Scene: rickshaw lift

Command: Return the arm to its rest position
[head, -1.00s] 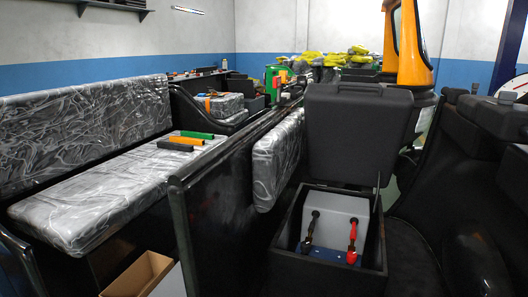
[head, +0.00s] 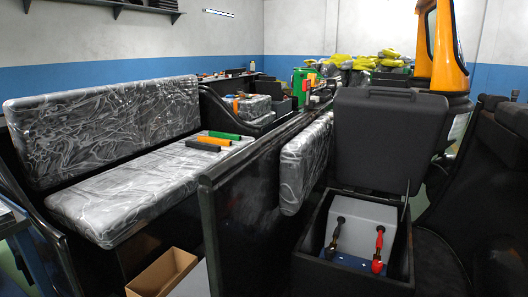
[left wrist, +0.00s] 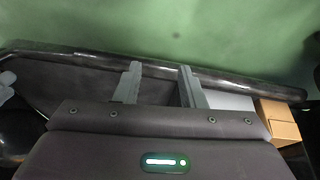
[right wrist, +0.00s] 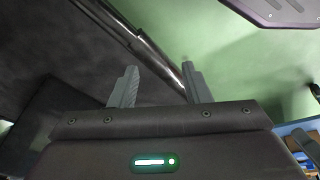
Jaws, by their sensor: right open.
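My left gripper (left wrist: 160,67) shows only in the left wrist view. Its two grey fingers stand apart with nothing between them, over a black rail and green floor. My right gripper (right wrist: 158,66) shows in the right wrist view. Its fingers are also apart and empty, near a dark bar (right wrist: 150,50) and green floor. Neither gripper is visible in the head view. An open black box (head: 310,262) holds a grey battery (head: 357,222) with one black and one red clamp (head: 378,250) on its terminals.
The box's raised lid (head: 375,140) stands upright behind it. A wrapped bench (head: 130,195) with several coloured bars lies at left, above an open cardboard box (head: 165,272). A black panel (head: 240,215) divides the bench from the battery box. Dark bulky shapes fill the right edge.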

